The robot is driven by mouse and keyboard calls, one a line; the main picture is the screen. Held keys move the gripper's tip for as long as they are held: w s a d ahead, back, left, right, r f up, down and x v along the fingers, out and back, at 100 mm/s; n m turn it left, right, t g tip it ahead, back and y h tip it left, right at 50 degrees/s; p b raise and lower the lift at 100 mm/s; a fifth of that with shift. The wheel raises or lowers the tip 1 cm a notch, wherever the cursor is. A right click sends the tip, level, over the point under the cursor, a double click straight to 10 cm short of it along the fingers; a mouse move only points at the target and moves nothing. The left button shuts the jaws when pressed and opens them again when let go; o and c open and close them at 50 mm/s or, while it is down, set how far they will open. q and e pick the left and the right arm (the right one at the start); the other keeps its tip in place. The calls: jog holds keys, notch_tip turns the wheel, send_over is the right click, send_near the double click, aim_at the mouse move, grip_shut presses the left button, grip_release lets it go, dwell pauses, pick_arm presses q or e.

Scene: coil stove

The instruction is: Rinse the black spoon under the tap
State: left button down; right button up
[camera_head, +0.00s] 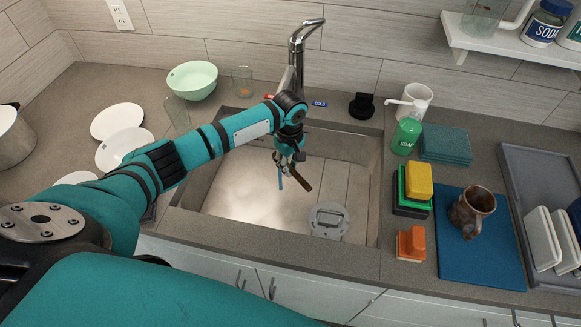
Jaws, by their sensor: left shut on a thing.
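My left gripper (290,160) hangs over the sink basin (245,200), pointing down, and is shut on a slim dark thing, seemingly the black spoon (301,181). It shows as a short dark brown stick slanting down to the right from the fingers; I cannot make out its bowl. A thin blue strip (280,178) shows just left of it; I cannot tell what it is. The chrome tap (298,42) stands behind the sink, its lower part partly hidden by my left arm. I cannot tell whether water runs. My right gripper is not in view.
Red and blue labels, the blue one reading COLD (320,104), sit behind the sink. A grey drain piece (328,220) lies in the basin. Right are green soap (406,135), sponges (418,182) and a brown mug (472,211); left are a pale green bowl (192,80) and white plates (117,121).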

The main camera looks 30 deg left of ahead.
pick_arm(q)
jog(key=shift+w+d, duration=0.1)
dwell(0.5)
jog(key=shift+w+d, duration=0.3)
jog(key=shift+d, duration=0.1)
jog(key=shift+p, duration=0.35)
jog(key=shift+s+a+p, duration=0.45)
jog(key=shift+a+p, duration=0.05)
jog(key=shift+p, duration=0.3)
jog(key=shift+w+d, duration=0.15)
jog(key=shift+w+d, duration=0.3)
jog(key=shift+d, duration=0.05)
